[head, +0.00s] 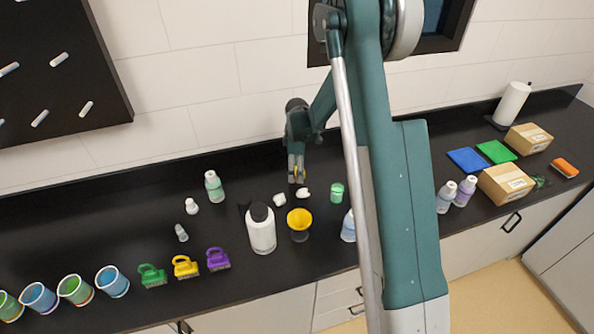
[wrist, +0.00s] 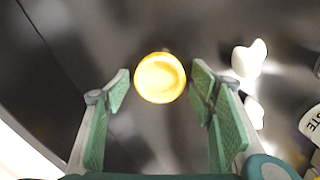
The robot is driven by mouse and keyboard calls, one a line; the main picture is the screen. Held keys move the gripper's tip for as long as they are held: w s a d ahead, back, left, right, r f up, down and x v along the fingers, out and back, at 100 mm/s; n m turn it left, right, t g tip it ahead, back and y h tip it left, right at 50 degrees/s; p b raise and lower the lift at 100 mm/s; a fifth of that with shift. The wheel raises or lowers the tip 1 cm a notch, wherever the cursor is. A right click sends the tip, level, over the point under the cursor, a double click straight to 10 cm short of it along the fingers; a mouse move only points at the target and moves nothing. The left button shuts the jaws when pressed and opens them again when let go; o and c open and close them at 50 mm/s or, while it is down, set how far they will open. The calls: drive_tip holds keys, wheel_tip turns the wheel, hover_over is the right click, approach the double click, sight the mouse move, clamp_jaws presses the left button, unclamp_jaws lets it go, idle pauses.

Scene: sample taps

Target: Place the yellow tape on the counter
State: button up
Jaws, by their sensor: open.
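My gripper (head: 297,174) hangs over the back part of the dark counter (head: 330,268) in the head view. In the wrist view its green-padded fingers (wrist: 159,88) are spread. A round yellow thing with a paler middle (wrist: 160,77) shows between the fingertips, with a gap on each side. I take it for the yellow tape, but its height above the counter is unclear. A little yellow also shows at the fingertips in the head view. A yellow cup-like thing (head: 299,219) stands in front of the gripper there; I cannot tell whether both views show the same thing.
Two small white items (head: 279,200) lie close by, also in the wrist view (wrist: 249,58). Colored brush-like items (head: 185,267) and cups (head: 75,290) fill the left; boxes (head: 505,183) stand right.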

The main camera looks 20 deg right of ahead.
drive_tip(key=shift+r, duration=0.15)
wheel_tip(320, 180, up, 12)
idle(0.7)
drive_tip(key=shift+r, duration=0.15)
idle(0.6)
drive_tip(key=s+a+r+m+t, duration=0.35)
drive_tip(key=s+r+m, duration=0.25)
drive_tip(key=s+r, duration=1.35)
drive_tip(key=s+a+m+t, duration=0.1)
drive_tip(key=s+m+t, duration=0.1)
drive_tip(key=s, duration=0.9)
drive_tip(key=s+a+m+t, duration=0.1)
drive_tip(key=s+m, duration=0.4)
drive_tip(key=s, duration=0.6)
drive_tip(key=shift+s+a+r+t, duration=0.25)
drive_tip(key=shift+s+r+t, duration=0.1)
